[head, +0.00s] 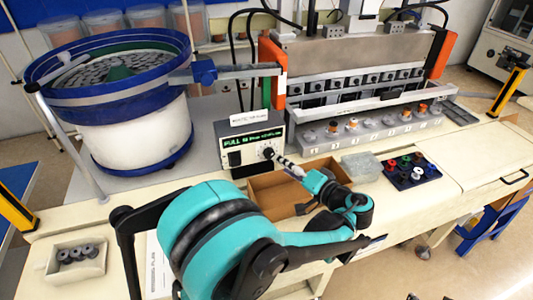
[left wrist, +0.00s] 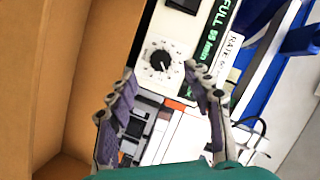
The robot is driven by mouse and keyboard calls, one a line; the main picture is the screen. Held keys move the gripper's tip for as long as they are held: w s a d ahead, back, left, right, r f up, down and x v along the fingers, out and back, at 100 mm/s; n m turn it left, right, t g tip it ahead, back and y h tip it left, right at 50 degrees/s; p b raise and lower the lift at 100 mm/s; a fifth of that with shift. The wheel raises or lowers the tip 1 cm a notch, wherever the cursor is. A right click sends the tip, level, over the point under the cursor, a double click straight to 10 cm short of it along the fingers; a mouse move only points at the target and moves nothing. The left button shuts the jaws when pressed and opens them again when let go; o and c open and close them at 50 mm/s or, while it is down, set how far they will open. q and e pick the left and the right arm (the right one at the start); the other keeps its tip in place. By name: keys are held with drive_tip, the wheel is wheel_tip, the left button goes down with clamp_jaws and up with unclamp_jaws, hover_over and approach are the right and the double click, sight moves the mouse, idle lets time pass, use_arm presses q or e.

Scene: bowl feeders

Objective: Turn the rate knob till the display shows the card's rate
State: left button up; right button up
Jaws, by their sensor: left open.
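The rate knob (head: 268,153) is a black round knob on the front of the feeder's control box (head: 236,160). In the left wrist view the knob (left wrist: 160,61) shows whole, with a dial scale around it. The green-lit display (head: 252,138) reads "FULL" and a number per minute. In the left wrist view the display (left wrist: 214,32) seems to read 95, but the digits are small. A white card (head: 249,117) stands on the box; in the left wrist view it (left wrist: 232,48) begins "RATE", its number unclear. My left gripper (head: 279,159) is open, its fingers apart before the knob.
A brown open bin (head: 265,190) lies just below and right of the box. The blue-rimmed bowl feeder (head: 138,125) stands to the left. A clear box (head: 361,167) and a dark tray of coloured parts (head: 397,182) lie to the right.

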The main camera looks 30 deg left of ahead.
sight(270, 156)
use_arm(q)
drive_tip(key=b+x, duration=0.1)
drive_tip(key=x, duration=0.4)
drive_tip(key=shift+a+f, duration=0.1)
drive_tip(key=shift+w+a, duration=0.2)
drive_tip(key=shift+a, duration=0.3)
